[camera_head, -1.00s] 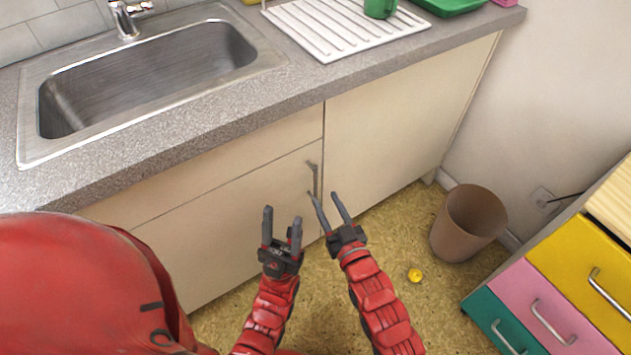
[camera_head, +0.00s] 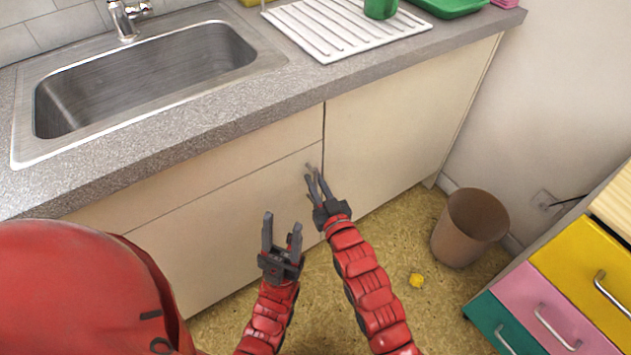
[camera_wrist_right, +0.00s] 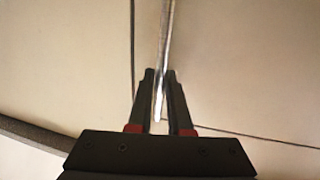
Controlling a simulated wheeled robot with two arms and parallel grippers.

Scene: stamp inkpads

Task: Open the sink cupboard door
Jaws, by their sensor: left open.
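The sink cupboard door (camera_head: 215,235) is a cream panel below the sink, and it is closed, flush with the front. Its grey bar handle (camera_head: 309,167) is upright near the door's right edge, mostly hidden by my right gripper (camera_head: 318,177). In the right wrist view, the handle (camera_wrist_right: 167,40) runs between the fingertips of my right gripper (camera_wrist_right: 160,75), which are close together on both sides of it. My left gripper (camera_head: 281,228) is open and empty, in front of the door and lower left of the handle.
The grey countertop (camera_head: 185,140) with the sink (camera_head: 150,75) overhangs the doors. Another cream door (camera_head: 385,125) is to the right.

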